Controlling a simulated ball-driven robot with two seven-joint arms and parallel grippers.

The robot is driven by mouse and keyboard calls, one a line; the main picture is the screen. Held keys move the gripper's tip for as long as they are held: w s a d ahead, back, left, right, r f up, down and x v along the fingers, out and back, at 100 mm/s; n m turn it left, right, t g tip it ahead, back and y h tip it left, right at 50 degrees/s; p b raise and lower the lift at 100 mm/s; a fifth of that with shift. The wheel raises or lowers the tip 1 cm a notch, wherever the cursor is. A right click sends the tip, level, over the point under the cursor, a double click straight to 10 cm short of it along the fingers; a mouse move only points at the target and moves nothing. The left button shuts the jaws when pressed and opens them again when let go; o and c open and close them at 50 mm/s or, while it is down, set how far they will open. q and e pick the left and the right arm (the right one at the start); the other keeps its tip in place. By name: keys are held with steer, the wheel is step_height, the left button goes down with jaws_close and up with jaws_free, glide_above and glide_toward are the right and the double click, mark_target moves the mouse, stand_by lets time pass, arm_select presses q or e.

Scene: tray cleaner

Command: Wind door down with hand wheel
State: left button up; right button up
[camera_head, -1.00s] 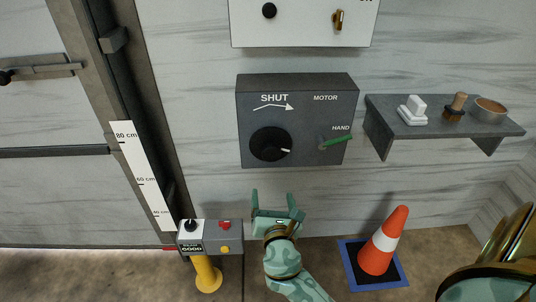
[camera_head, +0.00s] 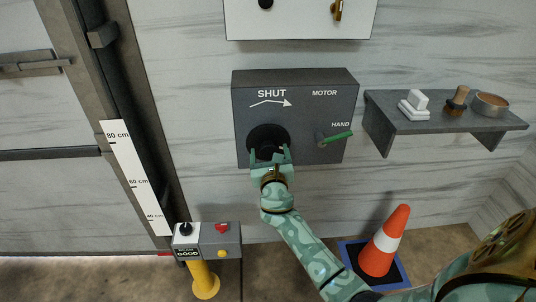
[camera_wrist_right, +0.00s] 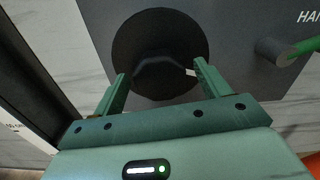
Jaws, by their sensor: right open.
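The black hand wheel (camera_head: 268,137) sits on the front of a dark grey box marked SHUT with an arrow to the right. It also shows in the right wrist view (camera_wrist_right: 160,40). My right gripper (camera_head: 270,154) is open in front of the wheel's lower part. In the right wrist view its two fingers (camera_wrist_right: 163,78) stand apart on either side of the wheel's central bar; I cannot tell whether they touch. A green-handled lever (camera_head: 338,137) at the box's right points at HAND. The door (camera_head: 50,110) is at the left, beside a white centimetre scale (camera_head: 137,175). My left gripper is not in view.
A yellow post (camera_head: 204,279) carries a grey button box (camera_head: 220,243) below left. An orange cone (camera_head: 385,240) stands on the floor at right. A grey shelf (camera_head: 440,122) holds a white block, a brush and a bowl. A white panel (camera_head: 300,22) is above.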

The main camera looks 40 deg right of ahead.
steer(key=shift+w+d, duration=0.25)
steer(key=shift+w, duration=0.15)
steer(key=c, duration=1)
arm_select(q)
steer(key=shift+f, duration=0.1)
arm_select(e)
steer(key=shift+o, duration=0.2)
steer(key=m+b, duration=0.1)
steer(key=m, duration=0.4)
steer(key=shift+f+m, duration=0.1)
steer(key=shift+m, duration=0.2)
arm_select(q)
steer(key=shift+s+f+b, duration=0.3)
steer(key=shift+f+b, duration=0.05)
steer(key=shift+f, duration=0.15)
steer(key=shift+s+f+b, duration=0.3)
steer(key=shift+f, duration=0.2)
arm_select(e)
steer(key=m, duration=0.5)
steer(key=o, duration=1)
steer(key=shift+c, duration=0.2)
